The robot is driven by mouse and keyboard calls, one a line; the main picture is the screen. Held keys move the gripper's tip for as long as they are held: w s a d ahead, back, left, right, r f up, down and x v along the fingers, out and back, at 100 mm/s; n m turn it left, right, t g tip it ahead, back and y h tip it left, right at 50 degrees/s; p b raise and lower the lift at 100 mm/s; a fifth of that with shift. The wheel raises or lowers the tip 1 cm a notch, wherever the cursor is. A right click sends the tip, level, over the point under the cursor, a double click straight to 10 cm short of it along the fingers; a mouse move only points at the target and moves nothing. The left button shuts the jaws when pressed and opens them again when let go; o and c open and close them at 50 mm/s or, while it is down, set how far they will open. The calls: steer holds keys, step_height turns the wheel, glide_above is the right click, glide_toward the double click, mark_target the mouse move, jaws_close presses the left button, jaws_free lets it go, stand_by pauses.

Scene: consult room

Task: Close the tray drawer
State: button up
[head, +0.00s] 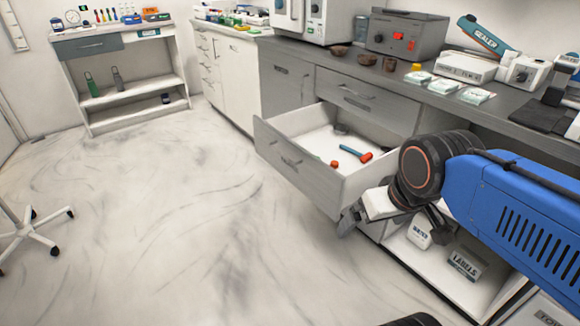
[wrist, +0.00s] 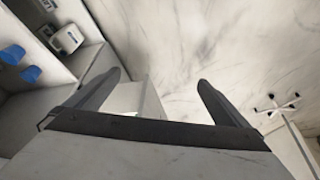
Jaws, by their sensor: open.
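The tray drawer (head: 294,166) is pulled out from the grey-topped counter in the head view, its grey front facing the floor. Inside lie an orange and blue tool (head: 356,153), a small red-orange item (head: 334,164) and a dark item at the back. My gripper (head: 350,217) is at the right end of the drawer front, low and close to its outer corner. I cannot tell whether it touches. In the wrist view my gripper (wrist: 160,78) has its fingers wide apart. A pale panel, apparently part of the drawer, shows between them, partly hidden by the gripper body.
An open shelf below the counter holds a labels box (head: 467,263) and a white container (head: 420,231). A wheeled stand (head: 33,222) is at far left. The marbled floor (head: 170,220) before the drawer is clear.

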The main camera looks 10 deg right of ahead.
steer(key=c, duration=0.5)
steer(key=shift+w+r, duration=0.15)
steer(key=shift+w, duration=0.15)
steer(key=c, duration=0.5)
steer(key=shift+h, duration=0.4)
steer(key=w, duration=0.1)
steer(key=w+r, duration=0.1)
steer(key=w, duration=0.1)
steer(key=w+r, duration=0.1)
steer(key=w, duration=0.1)
steer(key=shift+w+d, duration=0.1)
steer(key=shift+w, duration=0.1)
jaws_close()
steer(key=w+a+r+n+h, duration=0.1)
steer(key=w, duration=0.5)
steer(key=w+a+r, duration=0.2)
steer(key=w, duration=0.4)
steer(key=w+a+f+n+t+h, duration=0.1)
steer(key=w+a, duration=0.6)
steer(key=w, duration=0.3)
steer(key=w+a+f+n+t+h, duration=0.1)
steer(key=w+a, duration=0.5)
steer(key=w, duration=0.4)
glide_toward(287, 147)
steer(key=shift+x, duration=2.05)
